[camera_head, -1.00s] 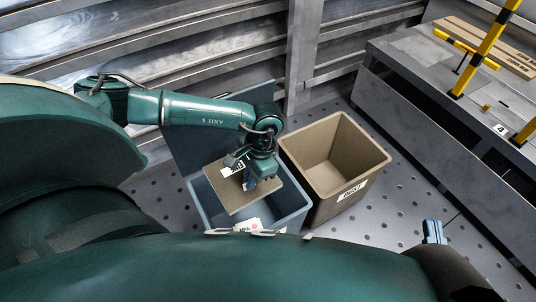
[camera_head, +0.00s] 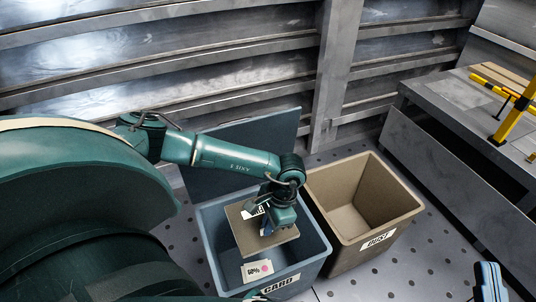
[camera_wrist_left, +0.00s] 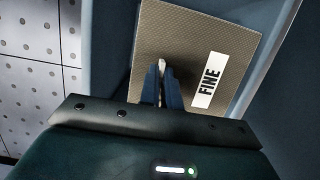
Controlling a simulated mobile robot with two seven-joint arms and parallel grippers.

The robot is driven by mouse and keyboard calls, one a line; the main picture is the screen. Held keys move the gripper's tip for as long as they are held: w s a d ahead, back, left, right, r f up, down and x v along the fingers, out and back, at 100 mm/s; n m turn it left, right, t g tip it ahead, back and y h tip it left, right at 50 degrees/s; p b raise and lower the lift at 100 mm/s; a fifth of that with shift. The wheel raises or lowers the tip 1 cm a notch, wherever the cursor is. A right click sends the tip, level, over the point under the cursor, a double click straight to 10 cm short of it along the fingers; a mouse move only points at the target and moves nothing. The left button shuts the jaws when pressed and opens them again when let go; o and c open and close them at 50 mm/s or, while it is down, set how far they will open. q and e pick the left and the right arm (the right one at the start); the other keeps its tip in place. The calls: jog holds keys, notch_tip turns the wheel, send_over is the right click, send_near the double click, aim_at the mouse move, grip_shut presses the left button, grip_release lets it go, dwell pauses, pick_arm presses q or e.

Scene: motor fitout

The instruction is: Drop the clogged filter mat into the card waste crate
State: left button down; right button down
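The filter mat (camera_head: 246,232) is a flat, grey-brown textured panel with a white label, which reads FINE in the left wrist view (camera_wrist_left: 180,35). My left gripper (camera_head: 266,228) points down at it, and its blue fingers (camera_wrist_left: 162,88) are close together on a small pale piece at the mat's face. The mat is over or within the opening of the blue-grey crate labelled CARD (camera_head: 319,262); its exact height is unclear.
A brown crate labelled DUST (camera_head: 385,217) stands open and empty just right of the card crate. A blue-grey panel (camera_head: 245,150) rises behind the card crate. A grey bench (camera_head: 450,150) stands at right.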

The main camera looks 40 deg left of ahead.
jog(key=shift+r, duration=0.1)
pick_arm(q)
jog(key=c, duration=1.5)
grip_release()
jog(key=shift+c, duration=0.2)
jog(key=p+v, duration=0.4)
jog(key=v, duration=0.9)
pick_arm(e)
jog(key=shift+s+d+f+g+h, duration=0.2)
jog(key=shift+d+f+g+h, duration=0.15)
jog(key=shift+f+h, duration=0.35)
pick_arm(q)
jog(key=shift+r, duration=0.1)
pick_arm(e)
jog(key=shift+r, duration=0.15)
